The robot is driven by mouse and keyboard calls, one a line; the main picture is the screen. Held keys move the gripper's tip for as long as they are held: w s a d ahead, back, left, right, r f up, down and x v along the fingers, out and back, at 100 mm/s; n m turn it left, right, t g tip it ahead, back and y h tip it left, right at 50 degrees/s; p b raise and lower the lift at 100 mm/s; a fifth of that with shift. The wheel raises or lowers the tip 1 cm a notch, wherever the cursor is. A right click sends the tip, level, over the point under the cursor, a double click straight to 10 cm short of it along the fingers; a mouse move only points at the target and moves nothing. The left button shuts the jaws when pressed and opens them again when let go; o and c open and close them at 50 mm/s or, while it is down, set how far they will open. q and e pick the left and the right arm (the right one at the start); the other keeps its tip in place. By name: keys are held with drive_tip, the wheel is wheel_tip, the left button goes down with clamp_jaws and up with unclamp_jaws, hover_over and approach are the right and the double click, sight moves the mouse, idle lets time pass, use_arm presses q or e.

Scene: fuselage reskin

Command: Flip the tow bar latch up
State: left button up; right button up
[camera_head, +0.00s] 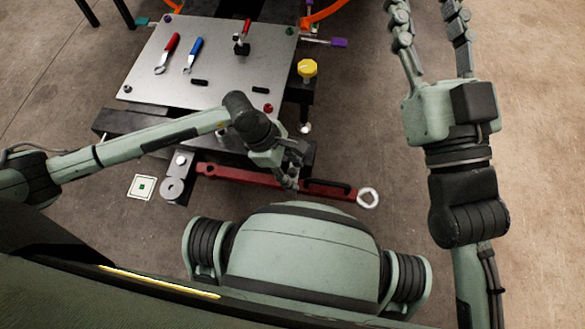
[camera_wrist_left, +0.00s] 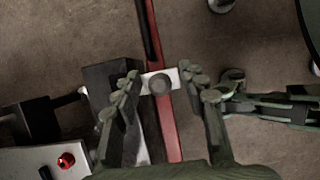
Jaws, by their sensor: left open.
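The red tow bar (camera_head: 240,178) lies across the front of the work stand, with a dark handle and a pale ring at its right end. My left gripper (camera_head: 291,180) is over the bar's middle, pointing down, and partly hides it. In the left wrist view the gripper (camera_wrist_left: 159,76) is open. A pale plate with a round grey knob (camera_wrist_left: 160,84), apparently the latch, lies across the red bar (camera_wrist_left: 168,130) and shows between the fingers. I cannot tell whether the fingers touch it. My right gripper (camera_head: 428,35) is open and empty at the upper right, away from the bar.
A metal-topped stand (camera_head: 140,75) holds a red-handled tool (camera_head: 168,52), a blue-handled tool (camera_head: 194,54) and small dark parts. A yellow knob (camera_head: 307,69) stands at its right edge. A square marker (camera_head: 142,187) lies on the floor. The floor at the right is clear.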

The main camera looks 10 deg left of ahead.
use_arm(q)
drive_tip(key=shift+c, duration=0.6)
clamp_jaws()
